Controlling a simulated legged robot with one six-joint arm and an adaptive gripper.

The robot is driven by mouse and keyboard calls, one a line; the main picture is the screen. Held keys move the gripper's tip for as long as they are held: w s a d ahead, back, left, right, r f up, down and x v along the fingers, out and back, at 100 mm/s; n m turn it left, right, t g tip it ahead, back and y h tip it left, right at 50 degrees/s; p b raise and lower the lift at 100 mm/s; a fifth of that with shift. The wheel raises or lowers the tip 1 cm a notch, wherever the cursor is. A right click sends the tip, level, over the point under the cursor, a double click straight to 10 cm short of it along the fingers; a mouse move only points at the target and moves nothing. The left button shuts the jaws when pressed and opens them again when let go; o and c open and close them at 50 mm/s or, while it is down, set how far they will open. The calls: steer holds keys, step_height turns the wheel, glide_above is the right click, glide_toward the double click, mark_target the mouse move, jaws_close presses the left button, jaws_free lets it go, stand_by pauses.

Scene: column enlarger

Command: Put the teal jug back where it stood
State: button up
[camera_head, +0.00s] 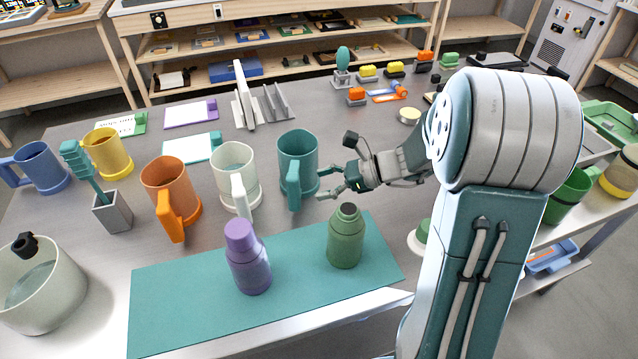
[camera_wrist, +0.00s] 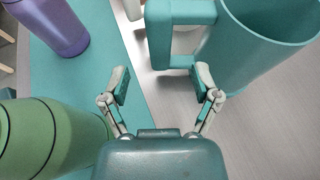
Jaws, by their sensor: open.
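The teal jug (camera_head: 297,158) stands upright on the grey table, at the right end of a row of jugs. Its handle (camera_head: 294,187) points toward the front. My gripper (camera_head: 328,183) is just right of the jug, open and empty, with its fingers pointing left. In the wrist view, the jug (camera_wrist: 262,50) fills the upper right and its handle (camera_wrist: 160,35) lies ahead of my open fingers (camera_wrist: 160,85). I cannot tell whether a fingertip touches the handle.
A white jug (camera_head: 234,170) stands left of the teal one, then an orange jug (camera_head: 168,190). A green bottle (camera_head: 346,238) and a purple bottle (camera_head: 247,258) stand in front on a teal mat (camera_head: 170,310). A grey rack (camera_head: 277,104) stands behind.

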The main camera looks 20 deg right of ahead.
steer(key=shift+s+d+r, duration=0.2)
steer(key=shift+d, duration=0.25)
steer(key=v, duration=1.2)
stand_by(0.4)
